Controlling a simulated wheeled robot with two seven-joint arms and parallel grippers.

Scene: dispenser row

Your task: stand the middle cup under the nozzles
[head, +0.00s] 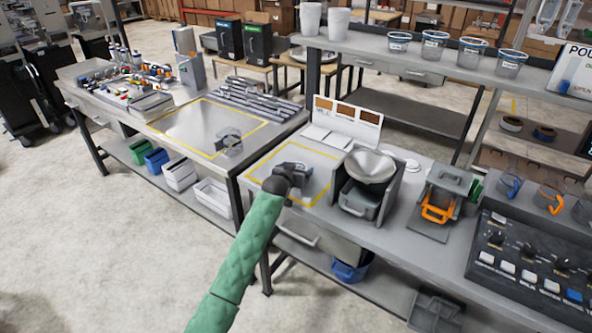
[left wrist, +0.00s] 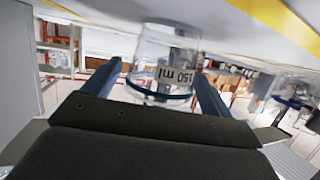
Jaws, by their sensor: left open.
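My left gripper (head: 290,172) is open over the yellow-outlined pad of the near table. In the left wrist view, its two fingers (left wrist: 155,100) stand either side of a clear cup (left wrist: 165,50) marked 150 ml with a blue rim; the cup appears upside down there. Whether the fingers touch it is not clear. In the head view the gripper mostly hides this cup. My right gripper is not in view.
A grey funnel-topped unit (head: 370,168) stands just right of my gripper. Several clear blue-rimmed cups (head: 433,42) line the upper shelf. A button panel (head: 535,262) and handled cups (head: 550,200) are at the far right. Part of the left table (head: 190,125) is clear.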

